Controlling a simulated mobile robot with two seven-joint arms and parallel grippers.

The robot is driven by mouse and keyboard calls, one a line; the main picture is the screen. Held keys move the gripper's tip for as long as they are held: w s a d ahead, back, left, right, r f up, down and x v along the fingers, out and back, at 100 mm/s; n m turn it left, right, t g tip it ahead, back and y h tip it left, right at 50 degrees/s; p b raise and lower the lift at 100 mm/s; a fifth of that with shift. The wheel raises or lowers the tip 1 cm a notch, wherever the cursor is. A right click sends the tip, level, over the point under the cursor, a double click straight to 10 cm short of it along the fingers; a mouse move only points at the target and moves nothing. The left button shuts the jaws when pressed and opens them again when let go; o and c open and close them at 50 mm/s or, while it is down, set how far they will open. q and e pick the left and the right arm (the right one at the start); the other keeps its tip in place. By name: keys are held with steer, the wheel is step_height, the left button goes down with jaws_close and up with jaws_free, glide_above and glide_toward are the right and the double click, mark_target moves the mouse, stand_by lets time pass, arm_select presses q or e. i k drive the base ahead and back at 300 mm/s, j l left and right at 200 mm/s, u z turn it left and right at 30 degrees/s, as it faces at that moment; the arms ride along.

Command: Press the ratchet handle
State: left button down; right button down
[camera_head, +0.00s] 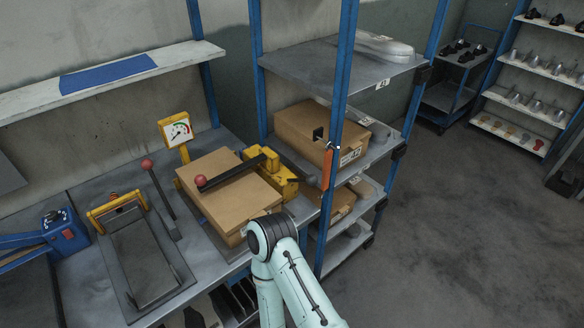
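A long black lever with a red knob (201,181) reaches over a brown cardboard box (225,190) on the bench. It joins a yellow metal mechanism (284,183) at the box's right side. Another upright black lever with a red knob (147,165) stands left of the box, beside a flat grey frame with a yellow bar (117,207). I cannot tell for certain which lever is the ratchet handle. A pale green arm of mine bends up at the front of the box and hides its lower right corner. Neither gripper shows.
A dial gauge (178,130) on a yellow post stands behind the box. A blue-posted rack (340,62) with boxes stands close on the right, with an orange handle-like piece (327,170) at its front post. A blue device (64,230) sits at left. Open floor lies right.

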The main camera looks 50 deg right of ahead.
mark_target(311, 180)
steer(key=z, duration=0.5)
steer(key=l+z, duration=0.15)
steer(key=z, duration=0.8)
steer(key=l+z, duration=0.1)
steer(key=z, duration=0.4)
